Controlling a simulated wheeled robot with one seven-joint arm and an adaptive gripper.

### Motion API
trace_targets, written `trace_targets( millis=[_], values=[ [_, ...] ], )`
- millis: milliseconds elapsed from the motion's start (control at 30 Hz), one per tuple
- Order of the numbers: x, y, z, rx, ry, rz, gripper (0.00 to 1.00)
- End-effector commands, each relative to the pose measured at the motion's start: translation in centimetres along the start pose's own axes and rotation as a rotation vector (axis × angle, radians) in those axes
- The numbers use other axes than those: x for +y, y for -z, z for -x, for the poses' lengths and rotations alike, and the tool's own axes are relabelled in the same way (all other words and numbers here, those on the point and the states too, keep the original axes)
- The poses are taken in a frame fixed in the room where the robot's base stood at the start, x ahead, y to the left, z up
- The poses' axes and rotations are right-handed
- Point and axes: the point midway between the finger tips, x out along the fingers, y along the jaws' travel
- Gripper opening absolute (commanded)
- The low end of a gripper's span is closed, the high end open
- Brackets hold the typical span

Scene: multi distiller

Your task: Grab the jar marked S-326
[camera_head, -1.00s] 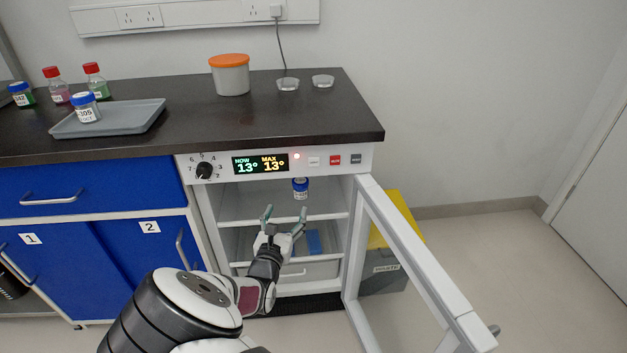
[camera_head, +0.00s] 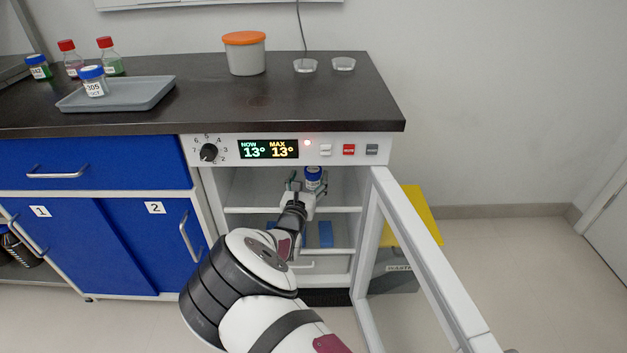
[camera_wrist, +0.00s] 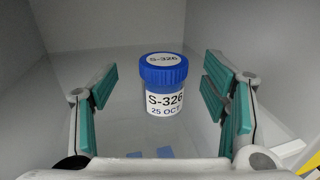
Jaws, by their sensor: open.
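The jar marked S-326 (camera_wrist: 164,88) has a blue lid and a white label reading S-326, 25 OCT. It stands upright on the upper shelf inside the open cabinet, and its blue lid also shows in the head view (camera_head: 313,173). My gripper (camera_wrist: 163,100) is open, with teal pads on both sides of the jar. The jar appears between and slightly beyond the fingertips, with a gap on each side. In the head view, my gripper (camera_head: 303,186) is inside the cabinet at the jar, and my wrist hides part of the shelf.
The cabinet's glass door (camera_head: 425,265) stands open to the right, beside a grey bin with a yellow lid (camera_head: 423,215). Blue items (camera_head: 326,234) lie below the upper shelf. Another jar, marked 305 (camera_head: 94,82), stands on a grey tray (camera_head: 140,95) on the counter.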

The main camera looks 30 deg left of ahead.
Motion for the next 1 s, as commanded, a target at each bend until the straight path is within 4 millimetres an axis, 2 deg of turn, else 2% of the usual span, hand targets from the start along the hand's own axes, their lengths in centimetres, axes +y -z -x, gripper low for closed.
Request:
trace_targets(
  millis=[300,633,667,867,900,1000],
  values=[
    [-0.5,0.6,-4.1,-0.001,0.001,-0.001,0.68],
    [-0.4,0.3,-4.8,0.000,0.000,0.001,0.68],
    [-0.4,0.3,-4.8,0.000,0.001,0.001,0.63],
    [-0.4,0.3,-4.8,0.000,0.001,0.000,0.18],
    [-0.4,0.3,-4.8,0.000,0.001,0.000,0.13],
    [-0.4,0.3,-4.8,0.000,0.001,0.000,0.13]
  ],
)
